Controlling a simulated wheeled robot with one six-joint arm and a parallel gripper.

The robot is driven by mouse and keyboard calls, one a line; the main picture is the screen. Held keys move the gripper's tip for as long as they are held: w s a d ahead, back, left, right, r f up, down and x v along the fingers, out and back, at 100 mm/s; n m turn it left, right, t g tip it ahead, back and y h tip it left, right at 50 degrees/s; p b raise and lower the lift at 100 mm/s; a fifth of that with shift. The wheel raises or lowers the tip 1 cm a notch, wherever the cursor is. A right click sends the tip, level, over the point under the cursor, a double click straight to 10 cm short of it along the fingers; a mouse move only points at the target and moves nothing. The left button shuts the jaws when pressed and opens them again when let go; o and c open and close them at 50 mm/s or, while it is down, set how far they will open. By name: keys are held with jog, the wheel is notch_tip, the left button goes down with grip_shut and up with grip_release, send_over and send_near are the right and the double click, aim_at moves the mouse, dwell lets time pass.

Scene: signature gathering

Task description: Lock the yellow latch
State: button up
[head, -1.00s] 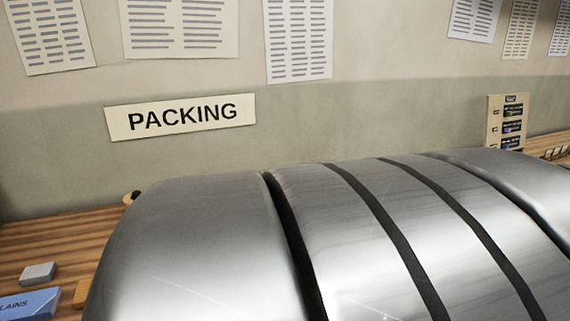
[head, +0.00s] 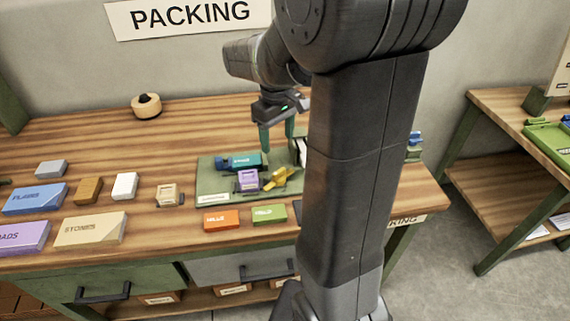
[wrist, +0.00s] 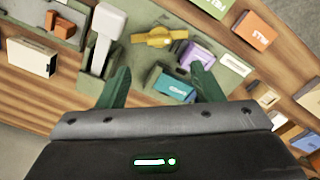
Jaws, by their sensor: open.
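The yellow latch (head: 282,178) is a small yellow piece on the right part of a green board (head: 208,187) on the wooden bench. A purple block (head: 247,181) and a teal block (head: 240,161) sit beside it on the board. In the wrist view the latch (wrist: 160,37) lies crosswise ahead of my fingertips, with the purple block (wrist: 198,57) to its right. My gripper (head: 277,138) is open and empty, above the board's back part and apart from the latch. In the wrist view my gripper (wrist: 160,70) shows its two green fingers spread. My arm hides the board's right end.
Orange (head: 221,220) and green (head: 269,213) blocks lie in front of the board. A tan block (head: 168,195) stands to its left, with several labelled boxes further left. A tape roll (head: 146,106) sits at the back. A white upright piece (wrist: 105,35) rises left of the latch.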

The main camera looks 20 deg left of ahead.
aim_at(279, 171)
notch_tip(279, 171, down, 11)
jog(key=shift+f, duration=0.1)
dwell(0.3)
jog(key=c, duration=1)
jog(key=shift+m, duration=0.4)
jog(key=shift+m+b, duration=0.3)
jog(key=shift+m, duration=2.6)
jog(key=o, duration=1)
